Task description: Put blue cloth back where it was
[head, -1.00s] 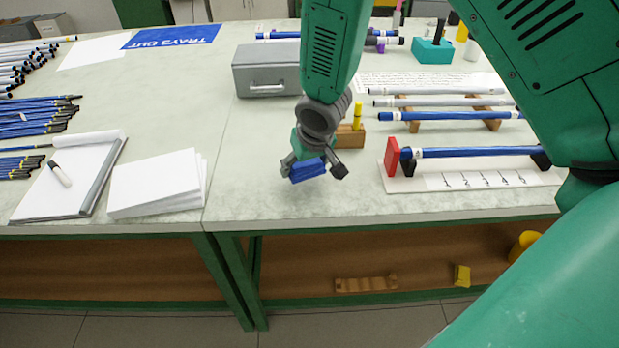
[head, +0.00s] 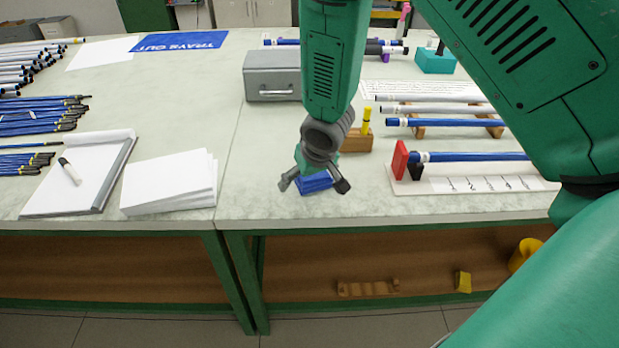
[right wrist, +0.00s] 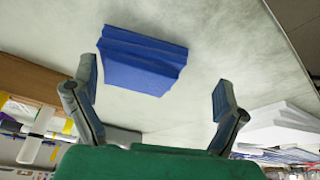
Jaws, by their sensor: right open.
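The blue cloth (head: 315,183) is a small folded block lying on the pale bench top, just in front of the wooden block with the yellow pen. It also shows in the right wrist view (right wrist: 140,62), with its layered edge visible. My right gripper (head: 313,188) is open over the cloth, one finger to each side. In the right wrist view the fingers (right wrist: 153,82) are spread wide with clear space between them, and the cloth lies beyond the tips. The arm hides part of the cloth in the head view. My left gripper is not in view.
A grey box (head: 272,76) stands behind the gripper. The wooden block (head: 356,141) holds a yellow pen. To the right is a white gauge board (head: 440,181) with a red end stop (head: 399,160) and blue rod. A paper stack (head: 168,184) lies left. The bench's front edge is close.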

